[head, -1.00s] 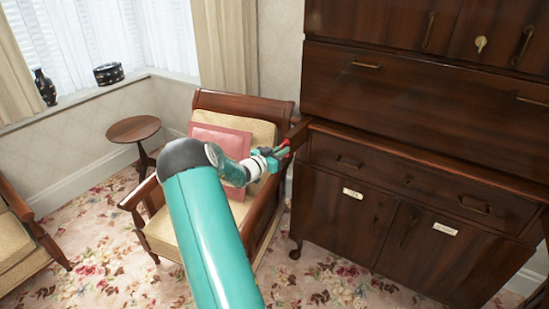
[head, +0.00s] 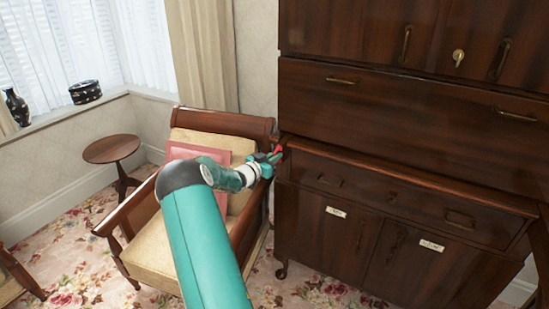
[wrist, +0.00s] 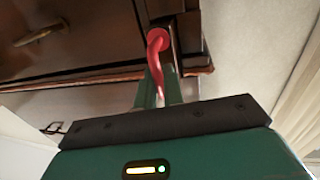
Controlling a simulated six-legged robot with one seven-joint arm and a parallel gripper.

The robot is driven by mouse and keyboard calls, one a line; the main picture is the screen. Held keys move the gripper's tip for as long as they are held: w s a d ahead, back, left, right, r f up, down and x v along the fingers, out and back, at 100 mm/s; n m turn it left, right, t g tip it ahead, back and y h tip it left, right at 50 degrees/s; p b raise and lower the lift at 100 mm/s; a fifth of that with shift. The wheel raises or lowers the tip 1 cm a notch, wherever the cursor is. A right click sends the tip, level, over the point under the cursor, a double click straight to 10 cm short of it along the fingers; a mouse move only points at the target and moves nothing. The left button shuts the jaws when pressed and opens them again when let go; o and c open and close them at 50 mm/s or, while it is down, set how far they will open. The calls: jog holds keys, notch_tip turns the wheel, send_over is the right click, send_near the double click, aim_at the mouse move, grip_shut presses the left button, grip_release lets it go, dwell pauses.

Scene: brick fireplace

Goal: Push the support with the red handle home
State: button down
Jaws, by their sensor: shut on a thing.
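The red handle (head: 278,149) sits at the left front edge of the dark wooden cabinet, just under its big upper drawer front. In the wrist view the red handle (wrist: 157,45) is a curved red rod on the narrow end of the wooden support (wrist: 154,12). My gripper (head: 273,156) is at the handle, its green fingers shut on the handle's lower part in the wrist view (wrist: 159,92). Only a short piece of the support shows; its length is mostly hidden by my gripper and the cabinet.
The cabinet (head: 400,120) fills the right side, with brass-handled drawers and labelled doors below. A wooden armchair (head: 222,122) with a pink cushion (head: 188,152) stands close left of the cabinet, under my arm. A small round table (head: 111,148) stands farther left. Flowered carpet lies below.

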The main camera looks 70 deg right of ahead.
jog(key=shift+a, duration=0.1)
jog(key=c, duration=1.7)
grip_release()
jog(key=v, duration=1.4)
jog(key=shift+c, duration=0.3)
